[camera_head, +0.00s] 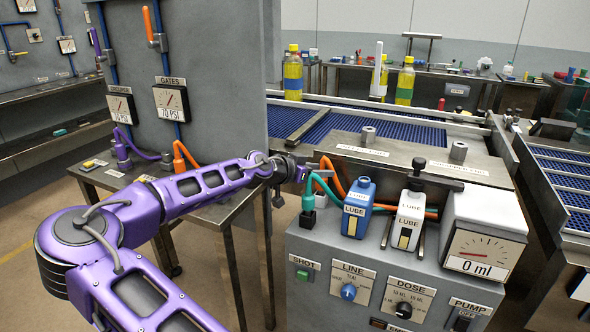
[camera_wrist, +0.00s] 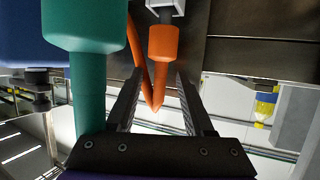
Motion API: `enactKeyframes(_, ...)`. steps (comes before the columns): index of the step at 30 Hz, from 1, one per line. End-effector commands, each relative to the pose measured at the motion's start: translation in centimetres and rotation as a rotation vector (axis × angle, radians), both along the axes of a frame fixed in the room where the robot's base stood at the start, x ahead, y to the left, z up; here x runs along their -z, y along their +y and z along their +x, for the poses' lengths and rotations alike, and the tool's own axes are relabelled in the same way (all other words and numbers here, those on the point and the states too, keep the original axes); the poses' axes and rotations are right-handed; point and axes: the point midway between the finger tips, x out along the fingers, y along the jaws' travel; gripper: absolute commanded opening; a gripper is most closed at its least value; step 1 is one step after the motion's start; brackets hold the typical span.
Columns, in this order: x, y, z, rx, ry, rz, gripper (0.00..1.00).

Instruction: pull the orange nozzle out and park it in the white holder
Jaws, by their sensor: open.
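The orange nozzle (camera_wrist: 163,44) is in the wrist view, its tapered tip pointing down the picture between my fingers. Its upper end meets a small white block (camera_wrist: 165,6), possibly the white holder; I cannot tell. My gripper (camera_wrist: 158,88) is open, with a finger on either side of the nozzle's line and visible gaps. In the head view my gripper (camera_head: 318,172) is above the back left of the grey console, beside the orange hose (camera_head: 331,180). The nozzle's body cannot be made out there, and no white holder is clearly identifiable.
A green nozzle (camera_wrist: 85,25) is close on the left in the wrist view; it also shows on the console (camera_head: 308,198). A blue bottle (camera_head: 358,207), a white bottle (camera_head: 409,218) and a white gauge (camera_head: 487,235) stand to its right. A grey panel (camera_head: 215,80) rises behind my arm.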

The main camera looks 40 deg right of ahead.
Motion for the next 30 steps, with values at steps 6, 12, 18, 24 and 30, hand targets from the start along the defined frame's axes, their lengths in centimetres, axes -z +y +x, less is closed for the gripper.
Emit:
enactKeyframes(6, -1.9, 4.7, -0.2, -0.006, 0.0, -0.001, 0.53)
enactKeyframes(12, -3.6, 9.1, -0.7, -0.006, 0.001, -0.001, 0.53)
enactKeyframes(18, -4.9, 12.7, -1.0, -0.004, 0.0, -0.001, 0.53)
enactKeyframes(24, -5.5, 14.4, -1.2, -0.002, -0.001, -0.001, 0.53)
enactKeyframes(30, -5.6, 14.6, -1.3, 0.0, 0.0, 0.0, 0.53)
